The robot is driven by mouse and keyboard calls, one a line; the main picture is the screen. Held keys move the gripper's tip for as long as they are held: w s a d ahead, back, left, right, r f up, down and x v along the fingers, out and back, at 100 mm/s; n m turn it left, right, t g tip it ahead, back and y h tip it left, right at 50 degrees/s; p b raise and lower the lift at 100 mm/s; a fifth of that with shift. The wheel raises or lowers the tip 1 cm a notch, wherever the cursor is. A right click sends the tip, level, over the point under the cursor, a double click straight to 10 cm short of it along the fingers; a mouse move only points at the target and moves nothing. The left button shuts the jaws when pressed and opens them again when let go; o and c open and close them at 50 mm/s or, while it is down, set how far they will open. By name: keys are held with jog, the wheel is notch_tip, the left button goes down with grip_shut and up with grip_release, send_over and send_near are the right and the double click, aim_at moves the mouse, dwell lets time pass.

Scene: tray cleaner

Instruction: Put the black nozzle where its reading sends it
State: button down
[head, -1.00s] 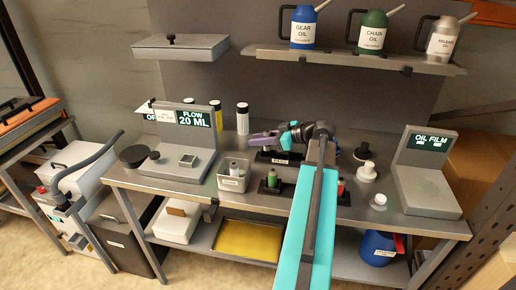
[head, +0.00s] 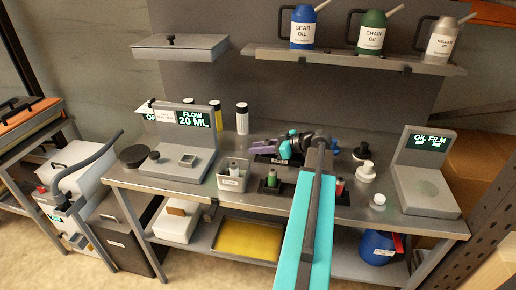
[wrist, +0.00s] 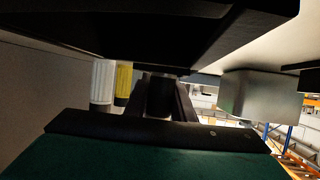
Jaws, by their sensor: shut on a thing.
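My gripper (head: 262,147) is over the middle of the bench, left of my arm's wrist. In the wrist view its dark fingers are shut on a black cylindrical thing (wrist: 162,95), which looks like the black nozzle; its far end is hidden. The flow station (head: 180,167) stands left of the gripper, with a small square pad on its base. Its display (head: 195,119) reads "FLOW 20 ML". A small grey bin (head: 232,178) with a white label holds a bottle-like thing. A black labelled stand lies just below the gripper, partly hidden by it.
Green-topped pieces sit in dark holders (head: 270,188) at the front edge. An oil film station (head: 430,185) stands at the right. Tall bottles (head: 242,118) stand behind. A shelf (head: 355,60) with oil cans overhangs the bench.

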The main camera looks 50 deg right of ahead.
jog(key=shift+f, duration=0.1)
jog(key=c, duration=1.5)
grip_release()
jog(key=shift+r, duration=0.2)
jog(key=b+v, duration=0.1)
jog(key=v, duration=0.9)
jog(key=shift+s+d, duration=0.15)
jog(key=shift+s, duration=0.05)
jog(key=shift+b+v, duration=0.35)
jog(key=shift+v, duration=0.4)
jog(key=shift+r, duration=0.1)
